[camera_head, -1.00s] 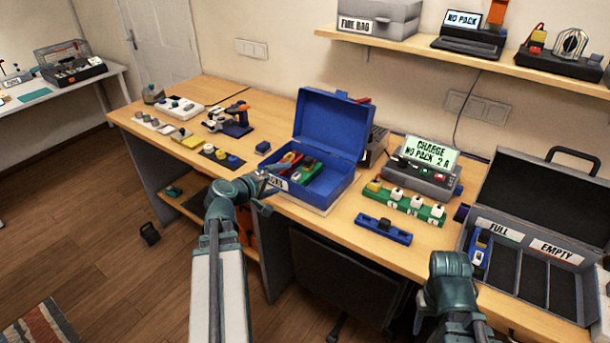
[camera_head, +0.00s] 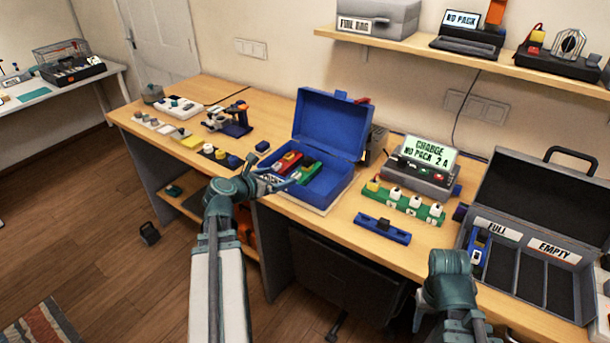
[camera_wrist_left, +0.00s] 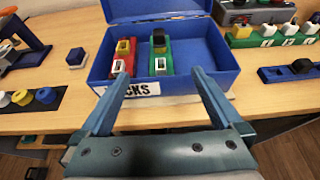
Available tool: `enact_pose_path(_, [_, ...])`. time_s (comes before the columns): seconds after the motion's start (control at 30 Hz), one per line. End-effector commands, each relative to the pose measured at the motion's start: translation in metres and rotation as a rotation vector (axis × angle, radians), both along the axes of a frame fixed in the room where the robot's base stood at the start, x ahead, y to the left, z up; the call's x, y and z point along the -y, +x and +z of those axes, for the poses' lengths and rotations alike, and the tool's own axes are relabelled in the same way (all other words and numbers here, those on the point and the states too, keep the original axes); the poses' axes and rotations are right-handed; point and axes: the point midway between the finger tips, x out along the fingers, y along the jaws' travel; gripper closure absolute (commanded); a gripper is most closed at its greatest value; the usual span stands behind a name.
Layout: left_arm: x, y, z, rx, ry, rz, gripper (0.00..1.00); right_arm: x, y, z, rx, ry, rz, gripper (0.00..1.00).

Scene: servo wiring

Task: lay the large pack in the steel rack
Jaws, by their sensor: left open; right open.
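The blue box (camera_head: 345,125) stands open on the bench with its lid up. A red pack (camera_head: 289,161) and a green pack (camera_head: 306,172) lie side by side in it; which is larger I cannot tell. In the left wrist view the red pack (camera_wrist_left: 122,66) is left and the green pack (camera_wrist_left: 161,62) is right. My left gripper (camera_head: 277,180) is open and empty at the box's front edge, its fingers (camera_wrist_left: 158,88) spread either side of the packs' line. A grey rack-like thing (camera_head: 376,142) is partly hidden behind the box. My right gripper's jaws are out of sight.
A charger (camera_head: 424,177) with a lit screen, a green socket strip (camera_head: 403,202) and a blue bar (camera_head: 382,229) stand right of the box. An open case (camera_head: 508,264) with FULL and EMPTY slots is at far right. Small parts lie at left.

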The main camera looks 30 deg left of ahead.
Motion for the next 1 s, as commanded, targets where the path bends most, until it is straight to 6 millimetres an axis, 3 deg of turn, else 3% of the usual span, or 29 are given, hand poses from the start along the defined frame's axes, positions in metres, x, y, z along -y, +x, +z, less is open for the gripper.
enact_pose_path(0.13, [0.000, 0.010, -0.006, 0.000, 0.000, -0.002, 0.00, 0.000, 0.000, -0.006, 0.000, 0.000, 0.000, 0.50])
enact_pose_path(0.5, [0.005, 0.069, -0.031, -0.001, 0.002, -0.002, 0.00, 0.000, 0.000, -0.031, 0.000, 0.000, 0.000, 0.50])
enact_pose_path(1.0, [0.008, 0.089, -0.039, 0.000, 0.002, -0.002, 0.00, 0.000, 0.000, -0.039, 0.000, 0.000, 0.000, 0.50])
